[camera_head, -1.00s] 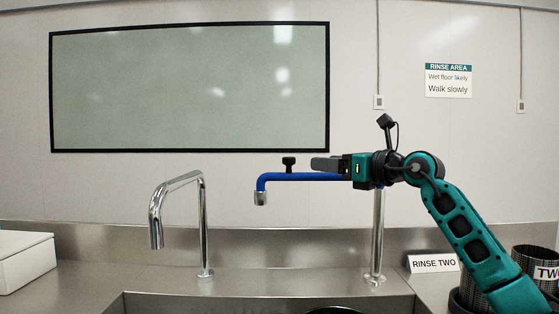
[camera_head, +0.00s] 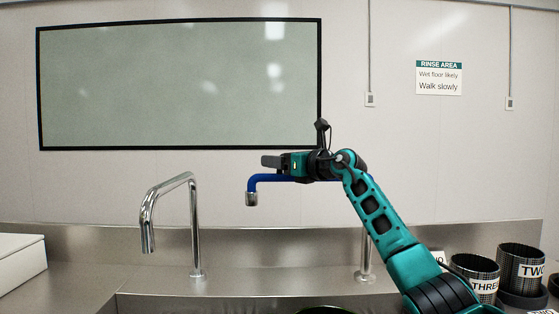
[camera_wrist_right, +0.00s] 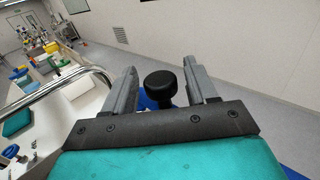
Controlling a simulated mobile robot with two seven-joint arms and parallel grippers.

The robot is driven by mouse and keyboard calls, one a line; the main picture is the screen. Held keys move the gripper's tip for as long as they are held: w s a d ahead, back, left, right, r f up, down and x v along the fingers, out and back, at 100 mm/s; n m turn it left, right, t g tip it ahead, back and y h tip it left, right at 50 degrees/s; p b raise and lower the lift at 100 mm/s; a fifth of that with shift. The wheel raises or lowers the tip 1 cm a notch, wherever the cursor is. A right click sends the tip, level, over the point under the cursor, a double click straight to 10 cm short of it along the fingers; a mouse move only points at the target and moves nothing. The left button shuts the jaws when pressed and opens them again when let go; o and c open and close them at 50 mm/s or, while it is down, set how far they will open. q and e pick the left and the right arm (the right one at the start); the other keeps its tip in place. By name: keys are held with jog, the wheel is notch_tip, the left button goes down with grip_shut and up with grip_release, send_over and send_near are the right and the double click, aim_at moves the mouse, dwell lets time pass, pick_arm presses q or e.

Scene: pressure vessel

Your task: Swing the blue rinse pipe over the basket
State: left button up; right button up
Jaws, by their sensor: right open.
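The blue rinse pipe (camera_head: 264,178) is a bent blue arm with a metal outlet at its left end, reaching left from a chrome post (camera_head: 365,255) above the sink. My right gripper (camera_head: 270,161) is level with the pipe's top and hides part of it. In the right wrist view the pipe's black knob (camera_wrist_right: 160,86) stands between my open fingers (camera_wrist_right: 163,82), with a gap on each side. A little blue (camera_wrist_right: 147,101) shows below the knob. A dark round rim (camera_head: 326,310) is cut off at the bottom; I cannot tell if it is the basket. My left gripper is out of view.
A chrome faucet (camera_head: 194,235) stands left of the blue pipe. A white box (camera_head: 20,262) sits at the far left. Cups labelled THREE (camera_head: 475,277) and TWO (camera_head: 521,268) stand at right, near my arm. The wall behind holds a framed panel (camera_head: 180,85).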

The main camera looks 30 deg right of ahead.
jog(key=shift+w, duration=0.1)
jog(key=shift+c, duration=0.3)
grip_shut()
dwell(0.4)
